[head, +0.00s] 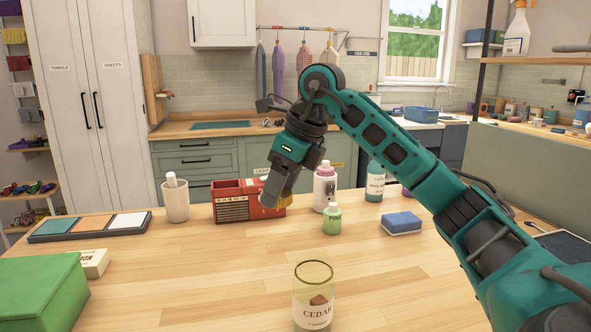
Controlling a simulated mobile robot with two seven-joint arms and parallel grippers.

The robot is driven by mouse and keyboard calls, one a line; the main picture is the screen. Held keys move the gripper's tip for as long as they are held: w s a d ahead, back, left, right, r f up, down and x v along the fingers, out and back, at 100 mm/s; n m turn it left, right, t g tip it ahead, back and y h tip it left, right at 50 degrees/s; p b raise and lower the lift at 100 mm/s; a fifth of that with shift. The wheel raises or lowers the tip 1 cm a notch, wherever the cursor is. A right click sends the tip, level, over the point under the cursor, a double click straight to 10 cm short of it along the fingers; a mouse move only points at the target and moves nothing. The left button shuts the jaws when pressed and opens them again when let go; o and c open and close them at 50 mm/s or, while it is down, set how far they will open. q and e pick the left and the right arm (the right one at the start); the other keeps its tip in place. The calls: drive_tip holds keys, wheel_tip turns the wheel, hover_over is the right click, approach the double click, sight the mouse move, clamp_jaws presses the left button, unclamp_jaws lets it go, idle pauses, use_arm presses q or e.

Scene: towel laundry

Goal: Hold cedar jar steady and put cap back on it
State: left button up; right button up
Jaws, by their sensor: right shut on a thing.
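The cedar jar (314,300) is clear glass with a "CEDAR" label and stands upright on the table at the front centre. Its top is open, and a brown piece shows inside. My right gripper (270,201) reaches in from the right and points down in front of the red box, behind and left of the jar. It is shut on a small golden-yellow thing (285,202), which looks like the cap and is mostly hidden by the fingers. The gripper is well apart from the jar. My left gripper is not in view, and nothing holds the jar.
A red box (232,205), a white cup (176,200), a white-and-pink bottle (325,188), a green "PINE" bottle (332,220) and a blue sponge (402,222) stand behind the jar. A green box (40,290) is at the left front. Table around the jar is clear.

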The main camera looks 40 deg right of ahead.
drive_tip(key=s+a+f+n+g, duration=0.1)
drive_tip(key=a+f+n+g, duration=0.2)
drive_tip(key=n, duration=0.6)
drive_tip(key=s+a+f+n+g, duration=0.2)
drive_tip(key=a+f+n, duration=0.4)
drive_tip(key=a+n, duration=0.2)
drive_tip(key=s+a+f+n+g+h, duration=0.1)
drive_tip(key=a+n, duration=0.5)
drive_tip(key=n, duration=0.6)
drive_tip(key=shift+s+f+g, duration=0.35)
drive_tip(key=shift+f+g, duration=0.3)
drive_tip(key=shift+f, duration=0.25)
drive_tip(key=shift+s+f+g, duration=0.3)
drive_tip(key=shift+f+g, duration=0.35)
drive_tip(key=shift+f, duration=0.2)
drive_tip(key=shift+s+a+f+n+h, duration=0.15)
drive_tip(key=shift+a+f+n+h, duration=0.05)
drive_tip(key=shift+n, duration=0.3)
drive_tip(key=shift+s+a+f+n+h, duration=0.15)
drive_tip(key=shift+n+h, duration=0.05)
drive_tip(key=shift+n, duration=0.3)
